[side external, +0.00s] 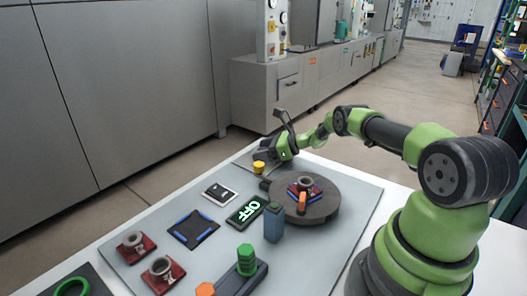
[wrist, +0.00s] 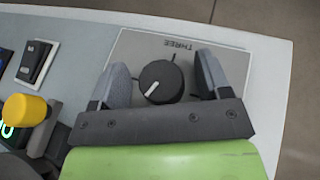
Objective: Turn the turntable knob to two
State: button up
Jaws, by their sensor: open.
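The knob (wrist: 162,80) is round and black, on a grey panel plate (wrist: 226,65) with an upside-down label reading THREE. Its white pointer line points to the lower left in the wrist view. My gripper (wrist: 162,68) is open, with one finger on each side of the knob and a visible gap on both sides. In the side view my gripper (side external: 266,153) is low at the far end of the table, and the knob is hidden behind it. The turntable (side external: 324,211) is a dark round disc carrying a red block with a grey ring and an orange piece.
A yellow button (wrist: 25,109) and a black rocker switch (wrist: 36,62) are left of the knob in the wrist view.

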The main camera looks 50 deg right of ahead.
jog(key=c, duration=0.9)
jog(key=shift+m+h, duration=0.4)
jog(key=m+h, duration=0.3)
jog(key=h, duration=0.1)
jog(key=shift+a+t, duration=0.15)
jog(key=shift+t, duration=0.25)
jog(key=m+h, duration=0.4)
jog(key=shift+m+g+h, duration=0.3)
jog(key=shift+g+h, duration=0.1)
jog(key=shift+c, duration=0.2)
jog(key=o, duration=0.9)
